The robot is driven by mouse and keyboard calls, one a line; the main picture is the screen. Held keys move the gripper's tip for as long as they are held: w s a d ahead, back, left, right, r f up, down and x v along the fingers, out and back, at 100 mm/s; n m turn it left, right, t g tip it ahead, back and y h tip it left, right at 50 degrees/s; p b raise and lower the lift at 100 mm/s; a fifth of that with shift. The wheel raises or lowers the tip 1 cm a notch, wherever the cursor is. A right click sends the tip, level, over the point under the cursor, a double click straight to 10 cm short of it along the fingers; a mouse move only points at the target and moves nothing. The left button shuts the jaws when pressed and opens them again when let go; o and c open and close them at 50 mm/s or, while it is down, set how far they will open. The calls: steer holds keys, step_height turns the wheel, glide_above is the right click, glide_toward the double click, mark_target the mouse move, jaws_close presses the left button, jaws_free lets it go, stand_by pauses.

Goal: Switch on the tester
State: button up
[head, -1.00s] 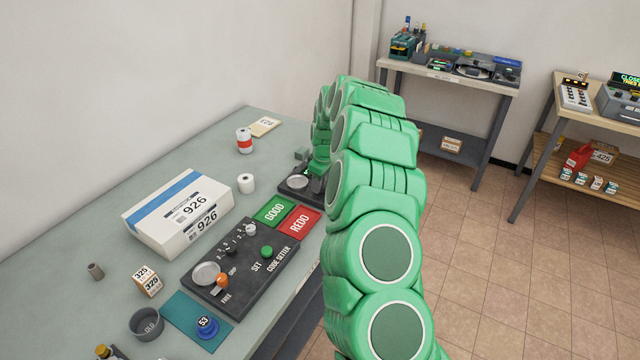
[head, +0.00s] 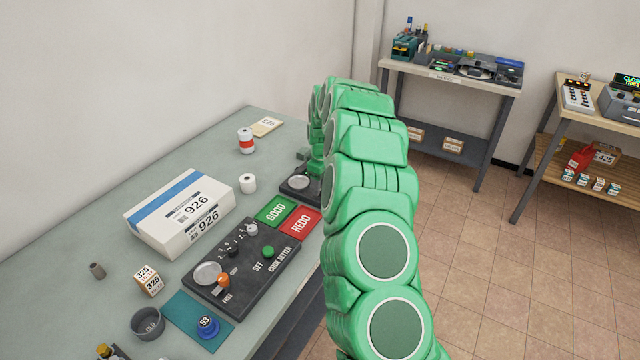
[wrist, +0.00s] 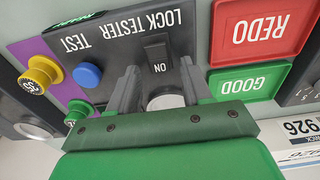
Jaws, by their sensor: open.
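The lock tester (wrist: 118,45) is a dark panel lettered "LOCK TESTER", "TEST" and "ON", upside down in the wrist view. Its black switch (wrist: 157,50) is beside the "ON" lettering, and a blue button (wrist: 87,75) is near "TEST". My gripper (wrist: 159,76) is open and empty, with its two grey fingers over the panel on either side of the "ON" lettering. A round silver disc (wrist: 165,102) shows between the fingers. I cannot tell whether the fingers touch the panel. In the head view my arm hides most of the tester (head: 298,185).
The red REDO pad (wrist: 262,35) and green GOOD pad (wrist: 248,82) lie beside the tester. A yellow lock-like piece (wrist: 40,75) sits on the other side. The code setter (head: 245,268) and white 926 box (head: 180,212) stand nearer on the bench.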

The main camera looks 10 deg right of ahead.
mark_target(321, 190)
step_height(321, 190, up, 6)
steer(key=shift+s+d+r, duration=0.1)
steer(key=shift+d+r, duration=0.05)
steer(key=shift+r, duration=0.1)
steer(key=shift+s+r, duration=0.1)
steer(key=shift+r, duration=0.5)
steer(key=shift+r, duration=0.1)
